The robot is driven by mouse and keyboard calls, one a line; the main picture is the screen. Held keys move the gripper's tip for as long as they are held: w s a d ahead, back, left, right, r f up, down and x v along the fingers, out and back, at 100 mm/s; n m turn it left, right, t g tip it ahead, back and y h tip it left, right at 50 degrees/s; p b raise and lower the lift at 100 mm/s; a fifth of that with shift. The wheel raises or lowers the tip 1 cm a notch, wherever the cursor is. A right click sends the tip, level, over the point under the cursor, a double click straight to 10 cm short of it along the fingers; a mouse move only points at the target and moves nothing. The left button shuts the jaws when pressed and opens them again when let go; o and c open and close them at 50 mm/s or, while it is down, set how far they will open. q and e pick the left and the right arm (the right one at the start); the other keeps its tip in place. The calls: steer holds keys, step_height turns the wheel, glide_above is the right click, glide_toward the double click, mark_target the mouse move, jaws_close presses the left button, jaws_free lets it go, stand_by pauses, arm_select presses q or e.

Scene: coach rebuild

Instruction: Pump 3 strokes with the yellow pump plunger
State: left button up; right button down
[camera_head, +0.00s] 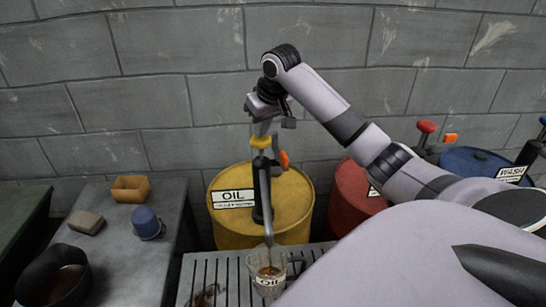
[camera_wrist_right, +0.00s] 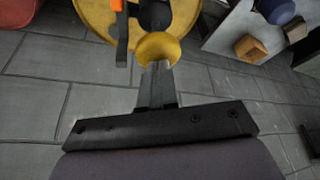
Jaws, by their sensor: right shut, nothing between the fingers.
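The yellow pump plunger (camera_head: 260,142) has a round knob on top of the dark pump on the yellow oil drum (camera_head: 292,207). My right gripper (camera_head: 262,129) is shut and empty, pointing down right at the knob. In the right wrist view, the shut fingertips (camera_wrist_right: 157,72) end at the yellow knob (camera_wrist_right: 165,46); I cannot tell whether they touch it. My left gripper is not in view.
The jug stands on a slatted grate (camera_head: 222,270). A red drum (camera_head: 347,190) and a blue WASH drum (camera_head: 470,163) stand right, partly behind my arm. An orange piece (camera_head: 284,158) is beside the pump. A bench at left holds a wooden box (camera_head: 130,189) and a blue object (camera_head: 146,222).

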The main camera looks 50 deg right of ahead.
mark_target(262, 141)
steer(key=shift+s+a+f, duration=0.1)
steer(key=shift+f, duration=1.95)
steer(key=shift+r+p, duration=0.4)
steer(key=shift+r, duration=3.2)
step_height(262, 141, up, 6)
